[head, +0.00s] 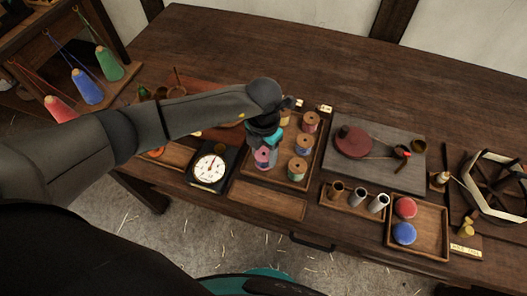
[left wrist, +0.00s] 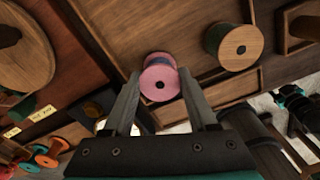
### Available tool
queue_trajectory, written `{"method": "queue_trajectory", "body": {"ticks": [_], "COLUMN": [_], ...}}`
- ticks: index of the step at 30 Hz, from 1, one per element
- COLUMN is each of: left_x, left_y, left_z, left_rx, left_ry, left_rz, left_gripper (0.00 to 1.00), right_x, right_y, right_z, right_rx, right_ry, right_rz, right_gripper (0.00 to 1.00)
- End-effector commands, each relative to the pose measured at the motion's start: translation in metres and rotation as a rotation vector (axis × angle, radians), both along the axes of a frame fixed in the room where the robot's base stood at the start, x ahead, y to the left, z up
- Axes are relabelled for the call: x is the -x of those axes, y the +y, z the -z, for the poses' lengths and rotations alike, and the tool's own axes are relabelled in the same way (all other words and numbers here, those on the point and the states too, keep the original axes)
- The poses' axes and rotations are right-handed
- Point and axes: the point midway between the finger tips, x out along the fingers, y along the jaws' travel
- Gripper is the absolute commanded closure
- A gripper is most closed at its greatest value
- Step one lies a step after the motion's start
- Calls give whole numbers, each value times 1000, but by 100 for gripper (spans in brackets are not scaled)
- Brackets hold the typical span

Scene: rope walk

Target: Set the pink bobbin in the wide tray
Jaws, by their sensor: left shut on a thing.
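The pink bobbin (head: 264,157) is below my left gripper (head: 265,144) in the head view. In the left wrist view, the pink bobbin (left wrist: 160,82) sits between the two fingers, with its round end towards the camera. My left gripper is shut on it. The bobbin is over the left front part of a large wooden tray (head: 281,181) that holds several other bobbins. I cannot tell whether it touches the tray floor. A long, low, empty wooden tray (head: 268,203) lies in front.
A dial scale (head: 210,167) is to the left. A rack with metal cups (head: 359,197) and a tray with red and blue pads (head: 432,244) are at right.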

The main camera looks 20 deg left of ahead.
Motion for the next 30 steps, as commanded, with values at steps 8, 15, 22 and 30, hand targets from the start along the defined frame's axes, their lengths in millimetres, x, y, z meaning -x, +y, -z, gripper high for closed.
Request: {"method": "queue_trajectory", "body": {"ticks": [8,15,22,30], "left_x": [0,0,0,0], "left_y": [1,1,1,1], "left_z": [2,2,2,2], "left_rx": [0,-1,-1,-1], "left_ry": [0,0,0,0], "left_rz": [-1,-1,-1,-1], "left_gripper": [38,11,5,0], "right_x": [0,0,0,0], "right_y": [0,1,1,1], "right_z": [1,1,1,1], "right_rx": [-1,-1,-1,-1], "right_ry": [0,0,0,0], "right_rz": [-1,0,0,0], "right_gripper": [50,50,50,50]}}
